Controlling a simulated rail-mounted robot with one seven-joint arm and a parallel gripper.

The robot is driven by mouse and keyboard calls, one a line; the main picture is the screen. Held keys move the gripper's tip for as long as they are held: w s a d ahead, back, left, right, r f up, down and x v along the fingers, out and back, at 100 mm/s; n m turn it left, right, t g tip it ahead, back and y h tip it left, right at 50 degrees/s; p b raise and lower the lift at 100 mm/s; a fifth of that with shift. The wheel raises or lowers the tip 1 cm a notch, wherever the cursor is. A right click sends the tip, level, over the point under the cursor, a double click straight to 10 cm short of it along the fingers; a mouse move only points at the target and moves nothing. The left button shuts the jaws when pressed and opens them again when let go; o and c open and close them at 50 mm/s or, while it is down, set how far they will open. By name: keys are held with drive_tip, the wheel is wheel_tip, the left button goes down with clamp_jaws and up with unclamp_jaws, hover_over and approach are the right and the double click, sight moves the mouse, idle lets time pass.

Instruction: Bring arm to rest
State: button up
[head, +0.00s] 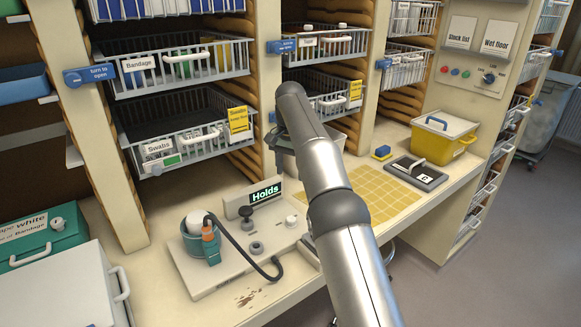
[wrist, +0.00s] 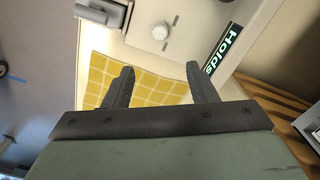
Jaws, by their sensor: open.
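My arm (head: 340,215) reaches from the bottom right up over the worktop, its end bent down near the drawers in the head view. My gripper (wrist: 160,82) shows in the wrist view with its two dark fingers spread apart and nothing between them. In the head view the fingers are mostly hidden behind the arm. Below the fingers in the wrist view lie the yellow grid mat (wrist: 150,82) and the edge of the device panel with the lit "Holds" sign (wrist: 223,48). The gripper appears apart from both.
The panel (head: 240,250) with knobs, a cup (head: 203,237) and a cable stands left of my arm. Wire drawers (head: 180,130) stand behind. A yellow bin (head: 443,138) and a grey clipboard-like board (head: 416,173) sit to the right. The yellow mat (head: 382,195) has bare room.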

drive_tip(key=s+d+r+n, duration=0.1)
drive_tip(key=s+d+r, duration=0.2)
drive_tip(key=s+d, duration=0.5)
drive_tip(key=s+d+r+n, duration=0.1)
drive_tip(key=s+d+r, duration=0.2)
drive_tip(key=s+d, duration=0.5)
drive_tip(key=s+d+f+n, duration=0.1)
drive_tip(key=s+f, duration=0.3)
drive_tip(key=s, duration=0.5)
drive_tip(key=s+d+f+n, duration=0.1)
drive_tip(key=s+d+f, duration=0.1)
drive_tip(key=s, duration=0.8)
drive_tip(key=s+d+f+t, duration=0.1)
drive_tip(key=s+f, duration=0.4)
drive_tip(key=s, duration=0.4)
drive_tip(key=shift+s+d+f+n, duration=0.15)
drive_tip(key=shift+f+n, duration=0.2)
drive_tip(key=shift+n, duration=0.05)
